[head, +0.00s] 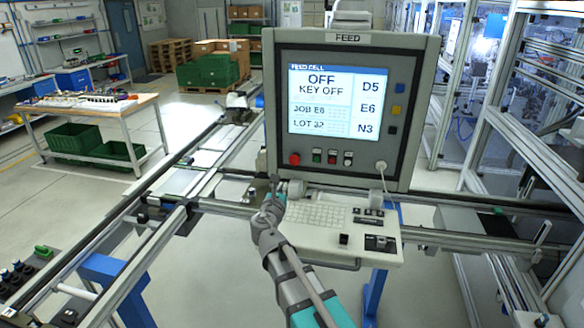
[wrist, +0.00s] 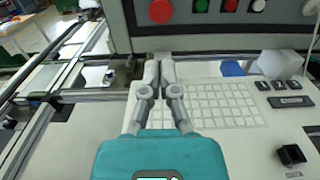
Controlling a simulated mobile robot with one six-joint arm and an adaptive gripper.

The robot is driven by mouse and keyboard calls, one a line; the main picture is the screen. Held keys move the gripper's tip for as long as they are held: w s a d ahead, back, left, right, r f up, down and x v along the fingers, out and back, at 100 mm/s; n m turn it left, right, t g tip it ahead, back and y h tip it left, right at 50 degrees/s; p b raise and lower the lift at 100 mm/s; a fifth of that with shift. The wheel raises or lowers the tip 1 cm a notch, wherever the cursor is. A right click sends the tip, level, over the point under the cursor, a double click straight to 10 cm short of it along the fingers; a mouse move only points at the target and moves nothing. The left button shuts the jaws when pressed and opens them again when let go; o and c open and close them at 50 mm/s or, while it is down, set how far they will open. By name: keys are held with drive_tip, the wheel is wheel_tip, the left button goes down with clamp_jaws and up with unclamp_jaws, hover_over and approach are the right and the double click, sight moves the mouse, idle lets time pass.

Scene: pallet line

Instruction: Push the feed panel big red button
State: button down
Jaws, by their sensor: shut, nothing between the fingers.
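The feed panel (head: 272,110) is a grey cabinet labelled FEED, with a lit screen (head: 320,100) reading OFF and KEY OFF. Its big red button (head: 294,159) is at the left end of the row under the screen. The red button (wrist: 160,11) also shows at the top of the wrist view. My gripper (head: 274,180) is shut and empty, in front of the panel's lower left edge. In the wrist view, my gripper's fingertips (wrist: 160,59) appear below the button, apart from it in the picture. I cannot tell the exact depth gap.
Green, red and white controls (head: 332,157) sit right of the red button. A keyboard shelf (head: 330,232) juts out below the panel. Conveyor rails (head: 150,245) run along the left. A workbench (head: 90,110) with green crates stands further left.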

sight(293, 161)
drive_tip(key=shift+w, duration=0.1)
drive_tip(key=w+d, duration=0.1)
drive_tip(key=w, duration=0.8)
drive_tip(key=w+d, duration=0.1)
drive_tip(key=w, duration=0.3)
drive_tip(key=shift+w+d, duration=0.25)
drive_tip(key=shift+d, duration=0.05)
drive_tip(key=shift+w+d, duration=0.15)
drive_tip(key=shift+w, duration=0.65)
drive_tip(key=shift+r, duration=0.2)
drive_tip(key=shift+w, duration=0.1)
drive_tip(key=shift+s+f, duration=0.1)
drive_tip(key=shift+s, duration=0.65)
drive_tip(key=s+a, duration=0.2)
drive_tip(key=s, duration=1.1)
drive_tip(key=shift+a, duration=0.35)
